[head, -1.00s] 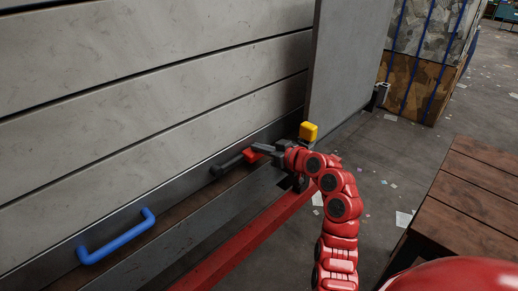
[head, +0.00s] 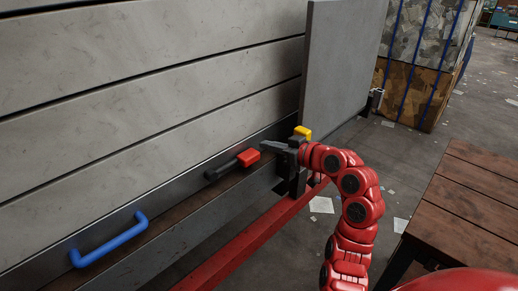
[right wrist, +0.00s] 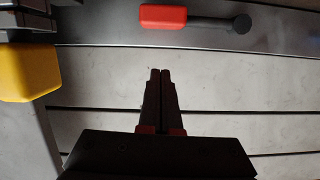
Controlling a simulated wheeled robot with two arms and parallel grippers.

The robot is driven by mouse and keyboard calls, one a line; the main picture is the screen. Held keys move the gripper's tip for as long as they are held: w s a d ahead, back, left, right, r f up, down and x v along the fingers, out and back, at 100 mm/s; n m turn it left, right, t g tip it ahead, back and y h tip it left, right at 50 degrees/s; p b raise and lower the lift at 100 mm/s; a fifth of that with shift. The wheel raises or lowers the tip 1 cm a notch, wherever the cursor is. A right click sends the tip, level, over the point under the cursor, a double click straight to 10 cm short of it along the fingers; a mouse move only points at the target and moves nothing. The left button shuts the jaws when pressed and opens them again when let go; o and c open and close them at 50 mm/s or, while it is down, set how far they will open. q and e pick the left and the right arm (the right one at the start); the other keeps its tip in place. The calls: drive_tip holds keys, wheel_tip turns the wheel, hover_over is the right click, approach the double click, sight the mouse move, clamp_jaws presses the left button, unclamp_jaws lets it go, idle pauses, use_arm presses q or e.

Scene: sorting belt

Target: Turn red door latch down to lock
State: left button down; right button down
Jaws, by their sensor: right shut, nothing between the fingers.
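The door latch (head: 228,167) has a dark lever and a red grip (head: 247,157), mounted on the grey rail at the bottom of the slatted door. The lever lies roughly along the rail. In the right wrist view the red grip (right wrist: 163,16) is at the top, with the dark lever running right to a round pivot (right wrist: 242,23). My right gripper (head: 264,146) is just right of the red grip in the head view. Its fingers (right wrist: 160,72) are closed together and empty, apart from the grip in the right wrist view. My left gripper is not in view.
A blue handle (head: 110,240) is on the rail at left. A yellow block (head: 302,132) sits behind my right gripper, beside a grey upright panel (head: 343,60). A red beam (head: 240,240) runs below. A wooden table (head: 470,190) stands at right.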

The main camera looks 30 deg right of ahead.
drive_tip(key=v, duration=0.3)
drive_tip(key=shift+s+r, duration=0.1)
drive_tip(key=shift+s, duration=0.2)
drive_tip(key=shift+d, duration=0.1)
